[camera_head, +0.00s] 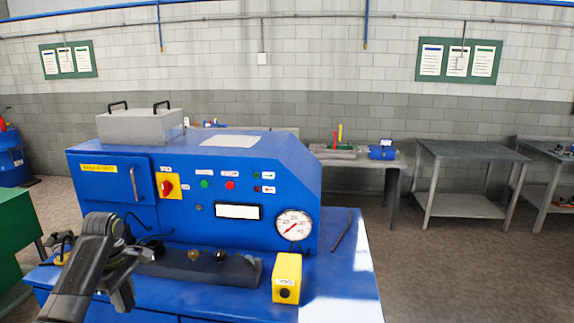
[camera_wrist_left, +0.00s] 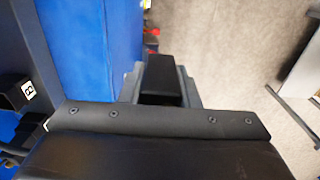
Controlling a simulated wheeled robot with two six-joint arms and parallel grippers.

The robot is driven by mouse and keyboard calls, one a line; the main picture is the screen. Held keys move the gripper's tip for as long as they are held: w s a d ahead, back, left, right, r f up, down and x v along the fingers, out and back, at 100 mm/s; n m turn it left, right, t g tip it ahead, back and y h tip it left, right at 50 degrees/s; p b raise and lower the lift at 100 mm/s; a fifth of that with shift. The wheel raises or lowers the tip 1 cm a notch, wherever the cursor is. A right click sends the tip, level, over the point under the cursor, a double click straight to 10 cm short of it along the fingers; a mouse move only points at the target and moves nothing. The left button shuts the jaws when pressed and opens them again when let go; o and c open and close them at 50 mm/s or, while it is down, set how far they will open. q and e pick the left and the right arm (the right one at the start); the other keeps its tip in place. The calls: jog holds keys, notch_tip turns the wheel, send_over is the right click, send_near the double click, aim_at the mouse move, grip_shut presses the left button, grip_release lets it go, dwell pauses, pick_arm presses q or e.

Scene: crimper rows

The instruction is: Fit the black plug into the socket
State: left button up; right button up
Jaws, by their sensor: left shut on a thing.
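My left gripper (camera_head: 122,290) is at the lower left in the head view, beside the dark rack on the blue bench. In the left wrist view its grey jaws (camera_wrist_left: 160,92) are shut on a black block, which looks like the black plug (camera_wrist_left: 160,70). The plug is hard to make out in the head view, where the arm and jaws cover that spot. A yellow box (camera_head: 287,279) with a dark round opening in its front stands on the bench, right of the rack; I cannot tell whether it is the socket. My right gripper is out of view.
A dark rack (camera_head: 208,268) holding several small parts lies along the foot of the blue machine (camera_head: 240,180). A dark rod (camera_head: 342,231) lies on the right of the bench. The bench's front right (camera_head: 345,285) is clear. Grey tables stand behind.

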aim_at(131, 304)
pick_arm(q)
jog(key=shift+f+b, duration=0.3)
jog(key=shift+f, duration=0.25)
jog(key=f, duration=0.1)
jog(key=w+f+b, duration=0.1)
jog(key=f+b, duration=0.1)
jog(key=shift+w+f, duration=0.15)
jog(key=shift+w, duration=0.1)
notch_tip(131, 304, down, 10)
jog(key=b, duration=1)
jog(key=shift+s, duration=0.3)
jog(key=shift+r, duration=0.2)
jog(key=shift+f, duration=0.1)
